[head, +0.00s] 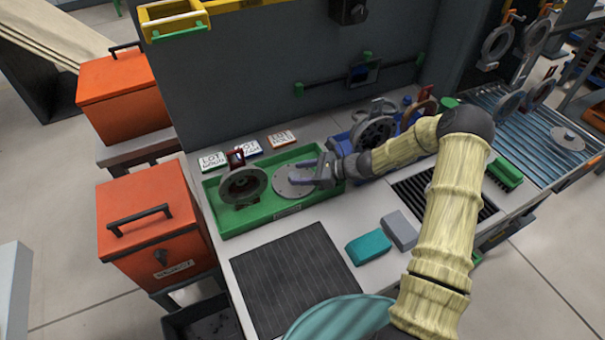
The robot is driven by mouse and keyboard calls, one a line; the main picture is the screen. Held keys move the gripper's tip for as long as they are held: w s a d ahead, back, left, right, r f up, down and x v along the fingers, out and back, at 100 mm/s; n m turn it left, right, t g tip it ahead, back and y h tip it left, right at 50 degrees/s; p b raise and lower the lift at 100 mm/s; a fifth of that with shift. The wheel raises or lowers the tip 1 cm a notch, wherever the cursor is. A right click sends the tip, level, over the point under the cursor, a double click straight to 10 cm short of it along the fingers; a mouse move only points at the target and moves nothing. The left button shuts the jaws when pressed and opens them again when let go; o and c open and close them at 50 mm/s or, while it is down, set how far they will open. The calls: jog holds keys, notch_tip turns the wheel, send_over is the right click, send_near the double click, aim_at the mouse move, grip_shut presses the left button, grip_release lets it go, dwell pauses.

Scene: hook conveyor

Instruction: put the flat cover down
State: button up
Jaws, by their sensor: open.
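The flat cover (290,184) is a grey disc with small holes near its rim. It lies in the right half of the green tray (233,224) on the bench. My gripper (306,179) is open at the cover's right side, with its fingers over or close to the disc. I cannot tell whether the fingers touch it. The fingers and wrist hide part of the cover's right edge. A round grey housing (238,187) with a large opening stands in the left half of the same tray.
Lot cards (212,161) stand behind the tray. A dark ribbed mat (290,279) lies in front. A teal block (368,247) and a grey block (399,231) lie to the right. A blue bin (340,143) with metal parts is behind my arm. Orange boxes (150,215) stand left.

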jog(key=b+v, duration=0.1)
jog(key=v, duration=1.1)
jog(key=shift+r, duration=0.2)
jog(key=s+r+n+h, duration=0.5)
jog(key=s+n+h, duration=0.1)
jog(key=s+n, duration=0.4)
jog(key=s+r+n+g+h, duration=0.1)
jog(key=s+r+n+h, duration=0.4)
jog(key=s+n, duration=0.6)
jog(key=shift+s+d+h, duration=0.4)
jog(key=shift+h, duration=0.6)
